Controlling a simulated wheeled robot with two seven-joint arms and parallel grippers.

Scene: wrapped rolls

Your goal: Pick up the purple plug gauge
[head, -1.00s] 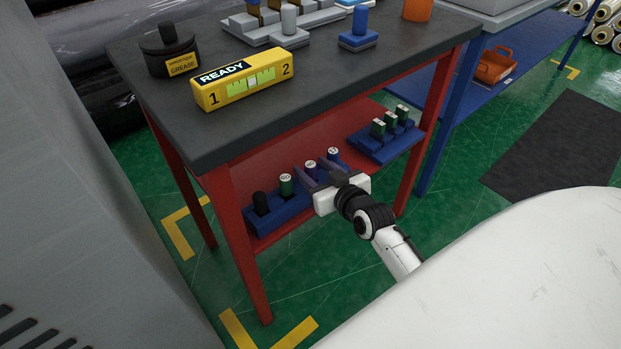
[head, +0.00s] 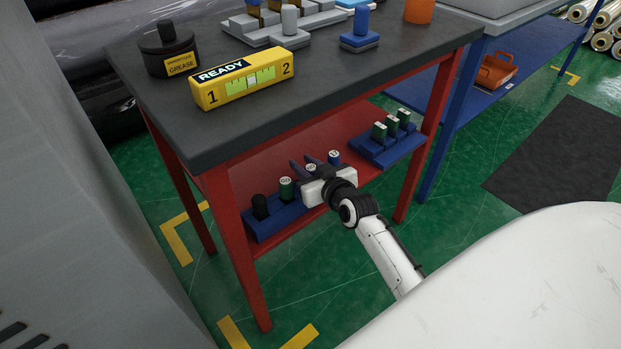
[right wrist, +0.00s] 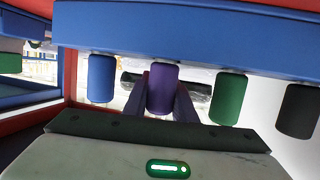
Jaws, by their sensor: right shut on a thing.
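The purple plug gauge (right wrist: 162,88) stands in a blue rack (right wrist: 190,38) on the red table's lower shelf; the right wrist view shows this scene upside down. My right gripper (right wrist: 168,101) is shut on the purple gauge, with one finger on each side. In the head view the right gripper (head: 309,169) is at the rack, and only the pale top of the purple gauge (head: 311,167) shows between the fingers. I cannot tell whether the gauge is lifted at all. My left gripper is not in view.
A blue gauge (head: 334,157) and a green gauge (head: 286,188) stand close on either side, with a black gauge (head: 260,206) at the rack's end. Another blue rack (head: 372,152) holds green-sided pieces. The tabletop (head: 330,85) lies above the shelf; a red leg (head: 238,255) stands at left.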

